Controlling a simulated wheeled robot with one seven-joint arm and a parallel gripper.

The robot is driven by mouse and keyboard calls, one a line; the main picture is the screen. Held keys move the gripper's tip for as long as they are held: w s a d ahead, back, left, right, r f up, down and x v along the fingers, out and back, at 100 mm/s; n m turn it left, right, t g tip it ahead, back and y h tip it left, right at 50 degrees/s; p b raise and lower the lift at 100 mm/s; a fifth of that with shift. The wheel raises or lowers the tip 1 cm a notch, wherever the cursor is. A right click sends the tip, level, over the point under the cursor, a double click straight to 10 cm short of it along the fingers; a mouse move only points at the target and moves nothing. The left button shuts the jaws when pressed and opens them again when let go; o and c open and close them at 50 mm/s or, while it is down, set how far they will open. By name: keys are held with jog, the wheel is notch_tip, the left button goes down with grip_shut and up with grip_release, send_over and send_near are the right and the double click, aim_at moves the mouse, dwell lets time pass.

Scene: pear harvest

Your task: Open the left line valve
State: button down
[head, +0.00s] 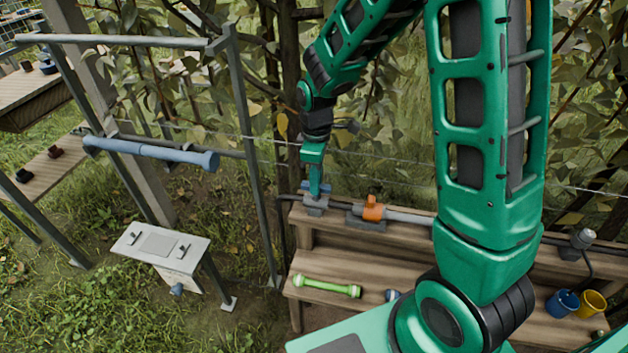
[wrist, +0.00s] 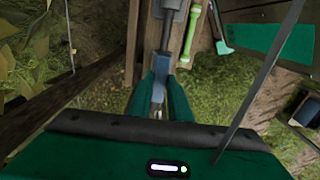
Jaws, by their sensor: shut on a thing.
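The left line valve (head: 316,208) sits at the left end of the upper wooden shelf, with a grey-blue body and a blue handle (head: 307,185). My gripper (head: 316,192) points down from above and is shut on the blue handle. In the wrist view my green fingers (wrist: 160,98) stand on both sides of the blue handle (wrist: 158,91), below a dark pipe. The fingers hide part of the handle, so its exact turn angle is hard to tell.
An orange-handled valve (head: 373,208) sits just right on the same shelf (head: 420,240). A light green bar (head: 326,287) lies on the lower shelf. Blue (head: 562,303) and yellow (head: 591,304) buckets stand at right. Thin wires and a metal frame (head: 250,150) are close by.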

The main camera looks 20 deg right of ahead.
jog(key=c, duration=1.6)
grip_release()
jog(key=shift+d, duration=0.1)
jog(key=shift+c, duration=0.2)
notch_tip(320, 180, up, 11)
jog(key=shift+f, duration=0.15)
